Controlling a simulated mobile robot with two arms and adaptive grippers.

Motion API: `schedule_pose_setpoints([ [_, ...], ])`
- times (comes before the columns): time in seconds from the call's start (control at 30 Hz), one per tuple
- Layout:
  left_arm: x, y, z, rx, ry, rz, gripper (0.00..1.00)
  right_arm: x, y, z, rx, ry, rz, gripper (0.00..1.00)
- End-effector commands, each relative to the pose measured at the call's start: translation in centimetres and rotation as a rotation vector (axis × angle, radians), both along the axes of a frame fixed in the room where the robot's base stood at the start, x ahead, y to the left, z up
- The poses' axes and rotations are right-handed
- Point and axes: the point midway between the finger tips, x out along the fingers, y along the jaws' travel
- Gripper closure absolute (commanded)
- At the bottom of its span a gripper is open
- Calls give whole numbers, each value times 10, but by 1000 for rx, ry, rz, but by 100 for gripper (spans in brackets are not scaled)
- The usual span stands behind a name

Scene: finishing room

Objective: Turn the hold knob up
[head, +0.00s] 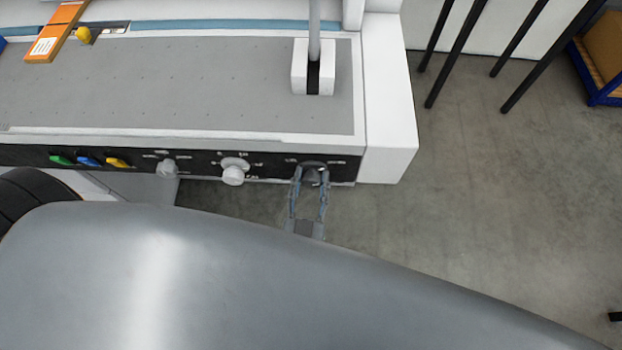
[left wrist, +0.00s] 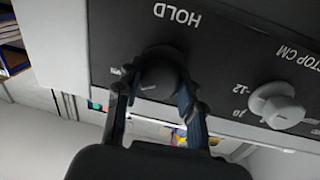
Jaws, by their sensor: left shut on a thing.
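The hold knob (head: 312,173) is the dark round knob at the right end of the black control strip. In the left wrist view it shows as a dark knob (left wrist: 162,77) below the word HOLD, which reads upside down. My left gripper (head: 310,180) is shut on the hold knob, one finger at each side. In the left wrist view the fingers of the left gripper (left wrist: 160,95) also flank the knob. My right gripper is not in view.
A white knob (head: 233,172) and a grey knob (head: 167,168) sit further left on the strip. Green, blue and yellow buttons (head: 88,160) lie beyond them. A white slotted block (head: 313,68) with a grey rod stands on the machine's top.

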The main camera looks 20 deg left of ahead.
Motion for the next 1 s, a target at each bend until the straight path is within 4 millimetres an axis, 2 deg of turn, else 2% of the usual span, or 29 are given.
schedule_pose_setpoints([
  [0.37, 0, 0, 0, -106, -30, 0, 94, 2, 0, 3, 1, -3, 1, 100],
  [1.0, 0, 0, -2, -660, -190, 1, 94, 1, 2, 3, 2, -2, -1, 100],
])
